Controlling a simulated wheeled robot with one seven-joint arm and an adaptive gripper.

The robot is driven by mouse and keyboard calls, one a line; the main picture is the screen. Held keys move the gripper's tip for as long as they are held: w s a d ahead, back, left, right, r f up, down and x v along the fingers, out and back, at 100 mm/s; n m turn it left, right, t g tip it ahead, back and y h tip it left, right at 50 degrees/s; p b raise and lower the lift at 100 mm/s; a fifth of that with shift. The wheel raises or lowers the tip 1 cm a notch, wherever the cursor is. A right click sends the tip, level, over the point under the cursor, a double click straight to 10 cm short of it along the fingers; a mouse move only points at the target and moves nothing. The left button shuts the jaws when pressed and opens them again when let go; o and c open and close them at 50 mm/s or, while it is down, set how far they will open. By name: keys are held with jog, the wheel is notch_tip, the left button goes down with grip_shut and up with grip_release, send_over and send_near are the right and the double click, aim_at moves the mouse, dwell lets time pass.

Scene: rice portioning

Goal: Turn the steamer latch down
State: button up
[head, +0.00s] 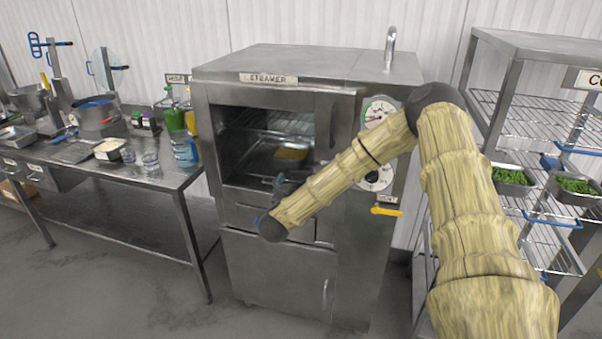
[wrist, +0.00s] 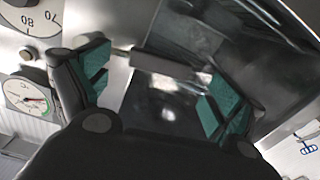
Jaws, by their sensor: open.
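The steamer (head: 270,78) is a steel cabinet with a dark front opening, where a tray (head: 262,156) with yellow food shows. My gripper (head: 279,185) is in front of its lower part, largely hidden by my wrist in the head view. In the wrist view my gripper (wrist: 158,85) is open, its teal fingers spread apart. A grey bar that looks like the latch (wrist: 170,66) lies between or just beyond the fingers, roughly crosswise and slightly slanted. Contact with it cannot be told. In the head view the latch cannot be made out clearly.
Round gauges (head: 380,112) and a yellow lever (head: 385,211) are on the steamer's right side. A wire rack (head: 535,48) with trays of greens stands at right. A steel table (head: 150,178) with pots and bottles stands at left. The floor in front is clear.

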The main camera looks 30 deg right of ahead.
aim_at(301, 175)
jog(key=shift+p+x, duration=0.55)
jog(key=shift+x, duration=1.35)
jog(key=c, duration=1.5)
jog(key=shift+o, duration=0.2)
jog(key=shift+a, duration=0.1)
